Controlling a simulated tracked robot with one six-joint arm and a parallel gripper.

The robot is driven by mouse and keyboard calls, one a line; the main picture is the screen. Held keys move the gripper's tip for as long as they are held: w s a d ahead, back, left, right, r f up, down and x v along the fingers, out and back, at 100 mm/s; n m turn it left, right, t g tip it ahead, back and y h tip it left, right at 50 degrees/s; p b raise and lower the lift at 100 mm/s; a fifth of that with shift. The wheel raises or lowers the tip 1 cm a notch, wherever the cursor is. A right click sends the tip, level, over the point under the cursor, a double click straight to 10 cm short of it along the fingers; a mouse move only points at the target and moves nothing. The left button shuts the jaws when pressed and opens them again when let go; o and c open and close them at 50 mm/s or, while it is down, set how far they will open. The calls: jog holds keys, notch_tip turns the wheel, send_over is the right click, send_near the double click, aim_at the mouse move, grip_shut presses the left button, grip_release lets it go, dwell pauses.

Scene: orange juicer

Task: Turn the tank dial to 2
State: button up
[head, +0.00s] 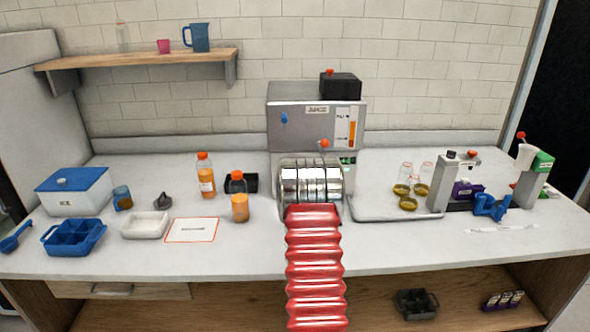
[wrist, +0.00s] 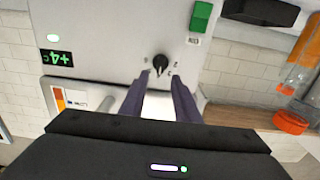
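The black tank dial (wrist: 160,64) sits on a pale grey panel (wrist: 110,30) in the wrist view, with small marks around it that are too small to read. Its knob looks slanted; I cannot tell which mark it points at. My gripper (wrist: 160,78) is open and empty, its two dark fingers apart. The dial shows just beyond the fingertips, in line with the gap; I see no contact. In the head view the juicer (head: 290,130) stands at the back middle; my arm hides its lower front, the dial and my gripper.
In the wrist view a green display (wrist: 56,58) reads about +4 and a green block (wrist: 201,16) is on the panel. In the head view, juice bottles (head: 206,175) stand left of the juicer. A tray (head: 400,213) with glasses is to its right.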

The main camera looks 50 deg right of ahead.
jog(key=shift+x, duration=2.5)
jog(key=shift+c, duration=0.5)
jog(key=c, duration=0.6)
